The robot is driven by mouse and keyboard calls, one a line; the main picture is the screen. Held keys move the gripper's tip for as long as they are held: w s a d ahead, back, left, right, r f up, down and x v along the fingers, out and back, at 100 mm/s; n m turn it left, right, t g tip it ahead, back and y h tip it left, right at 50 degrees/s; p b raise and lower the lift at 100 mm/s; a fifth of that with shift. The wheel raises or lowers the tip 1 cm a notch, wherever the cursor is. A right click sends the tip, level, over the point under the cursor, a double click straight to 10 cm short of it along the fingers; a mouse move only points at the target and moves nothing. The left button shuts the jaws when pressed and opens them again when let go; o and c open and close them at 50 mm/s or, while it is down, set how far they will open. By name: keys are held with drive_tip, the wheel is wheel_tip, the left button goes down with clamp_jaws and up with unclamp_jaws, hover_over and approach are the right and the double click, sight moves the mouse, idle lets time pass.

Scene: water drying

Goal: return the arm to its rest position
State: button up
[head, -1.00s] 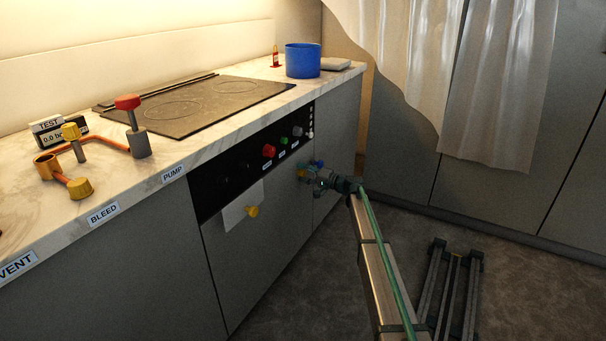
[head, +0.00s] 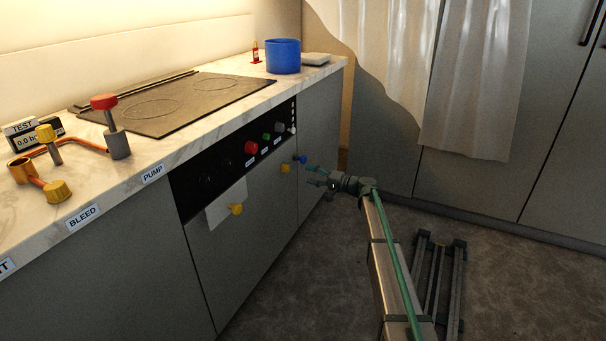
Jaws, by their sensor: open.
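My gripper (head: 318,177) is at the end of my arm, in the middle of the head view. It is open, with its fingers pointing left toward the cabinet front. It looks empty. The gripper appears apart from both, with a small gap. My arm reaches out from the lower right over the floor.
The counter (head: 180,152) at left carries a cooktop (head: 185,100), a blue pot (head: 283,57), and orange pipework with a red-topped valve (head: 105,103). A control panel (head: 215,165) with knobs is on the cabinet front. A curtain (head: 470,80) hangs behind. The floor (head: 310,280) is clear between cabinet and arm.

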drive_tip(key=shift+s+d, duration=0.15)
drive_tip(key=shift+d, duration=0.15)
